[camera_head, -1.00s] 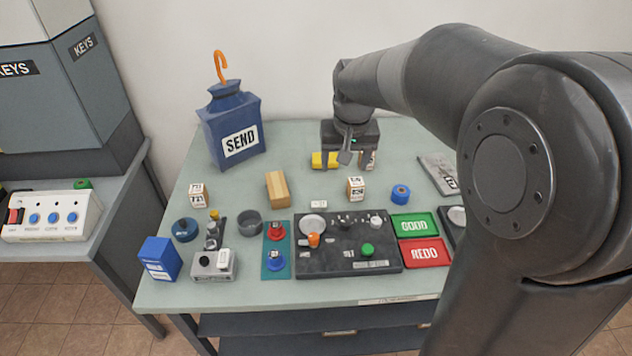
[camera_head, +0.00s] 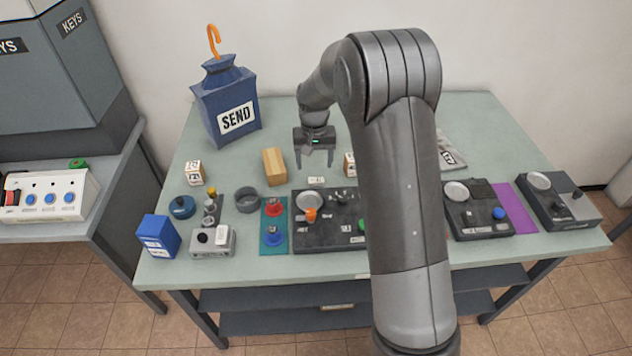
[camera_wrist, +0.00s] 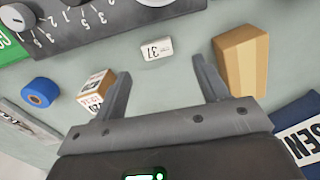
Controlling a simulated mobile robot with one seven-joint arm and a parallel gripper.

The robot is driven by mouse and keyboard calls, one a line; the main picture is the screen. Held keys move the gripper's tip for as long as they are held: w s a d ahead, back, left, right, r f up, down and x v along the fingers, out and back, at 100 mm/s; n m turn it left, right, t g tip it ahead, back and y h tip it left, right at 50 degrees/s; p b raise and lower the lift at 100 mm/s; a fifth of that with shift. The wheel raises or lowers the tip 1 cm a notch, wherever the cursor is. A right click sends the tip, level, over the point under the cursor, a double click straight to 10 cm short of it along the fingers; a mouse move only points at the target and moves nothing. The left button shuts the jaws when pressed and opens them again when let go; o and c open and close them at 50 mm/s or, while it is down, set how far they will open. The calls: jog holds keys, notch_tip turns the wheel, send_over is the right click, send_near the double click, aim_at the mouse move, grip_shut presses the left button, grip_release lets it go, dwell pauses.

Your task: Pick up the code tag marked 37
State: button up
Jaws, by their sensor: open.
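The code tag marked 37 (camera_wrist: 156,48) is a small white plate lying flat on the table. It also shows in the head view (camera_head: 317,180), just behind the dark control panel. My gripper (camera_head: 317,164) is open and empty, pointing down above the table near the tag. In the wrist view my gripper (camera_wrist: 158,75) has its two fingers spread, and the tag lies beyond the fingertips, between their directions and apart from them.
A wooden block (camera_wrist: 241,60) stands close to one finger, and a printed cube (camera_wrist: 97,88) close to the other. The dark panel (camera_head: 325,232) with knobs lies in front of the tag. The blue SEND bag (camera_head: 228,105) stands at back left.

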aim_at(316, 179)
jog(key=f, duration=0.6)
jog(key=shift+d+f, duration=0.25)
jog(key=shift+f, duration=0.1)
jog(key=c, duration=1.1)
